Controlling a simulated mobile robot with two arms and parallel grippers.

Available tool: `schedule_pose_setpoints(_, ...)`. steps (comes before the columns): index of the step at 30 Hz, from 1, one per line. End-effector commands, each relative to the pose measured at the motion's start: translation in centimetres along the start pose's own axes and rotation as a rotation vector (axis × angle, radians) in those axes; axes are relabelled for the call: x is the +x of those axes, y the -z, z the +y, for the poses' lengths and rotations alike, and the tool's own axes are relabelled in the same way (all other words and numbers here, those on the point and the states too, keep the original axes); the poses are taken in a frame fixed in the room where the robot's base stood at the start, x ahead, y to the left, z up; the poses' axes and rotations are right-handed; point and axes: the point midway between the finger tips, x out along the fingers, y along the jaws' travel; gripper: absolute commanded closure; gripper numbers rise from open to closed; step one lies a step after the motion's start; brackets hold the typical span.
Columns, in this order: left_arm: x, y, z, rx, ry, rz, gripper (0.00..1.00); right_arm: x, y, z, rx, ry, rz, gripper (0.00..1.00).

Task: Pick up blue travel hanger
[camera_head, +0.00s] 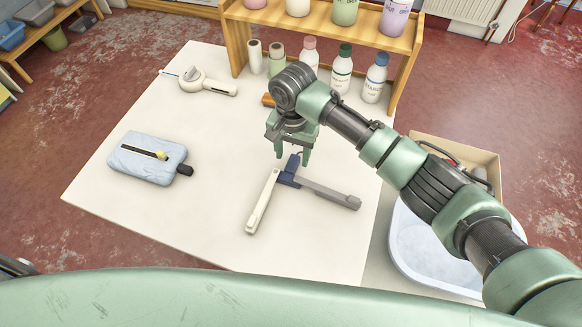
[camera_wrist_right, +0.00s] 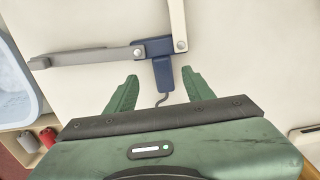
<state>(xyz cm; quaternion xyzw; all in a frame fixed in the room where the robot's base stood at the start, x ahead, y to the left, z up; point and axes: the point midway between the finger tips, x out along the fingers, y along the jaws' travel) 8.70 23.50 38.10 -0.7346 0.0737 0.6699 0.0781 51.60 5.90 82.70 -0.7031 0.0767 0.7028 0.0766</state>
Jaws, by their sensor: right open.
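The blue travel hanger (camera_head: 289,178) lies on the white table, with a dark blue centre piece, a small hook, one white arm and one grey arm spread apart. My right gripper (camera_head: 293,157) is above the hanger's hook end, open, with its fingers pointing down. In the right wrist view, the blue centre (camera_wrist_right: 158,62) lies just beyond and between the two green fingertips (camera_wrist_right: 158,80), and the hook reaches back between the fingers. The fingers do not appear to touch the hanger. My left gripper is not seen.
A light blue padded item (camera_head: 143,160) lies on the white table (camera_head: 110,205) at left, and a white handheld tool (camera_head: 205,85) at the back. Several bottles (camera_head: 342,70) stand by a wooden shelf (camera_head: 405,70). A pale basin (camera_head: 425,245) sits at right. The table's front is clear.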

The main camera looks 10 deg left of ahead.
Motion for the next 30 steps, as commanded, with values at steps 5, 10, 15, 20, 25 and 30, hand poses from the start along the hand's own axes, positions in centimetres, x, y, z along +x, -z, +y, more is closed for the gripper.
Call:
schedule_pose_setpoints(5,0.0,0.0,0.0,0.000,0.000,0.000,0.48,2.5,0.0,-0.3,0.001,-0.004,-0.002,0.47)
schedule_pose_setpoints(10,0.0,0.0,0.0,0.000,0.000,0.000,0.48,4.6,0.1,-0.4,0.003,-0.002,-0.002,0.47)
schedule_pose_setpoints(15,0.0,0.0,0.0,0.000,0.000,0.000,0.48,5.0,0.1,-0.4,0.002,0.000,-0.001,0.47)
schedule_pose_setpoints(20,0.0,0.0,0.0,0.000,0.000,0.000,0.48,5.0,0.1,-0.4,0.002,0.000,-0.001,0.58)
schedule_pose_setpoints(25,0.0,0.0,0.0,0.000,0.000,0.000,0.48,5.0,0.1,-0.4,0.002,0.000,-0.001,1.00)
schedule_pose_setpoints(30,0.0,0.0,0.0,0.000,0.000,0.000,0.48,4.9,0.1,-0.4,0.002,0.000,0.000,1.00)
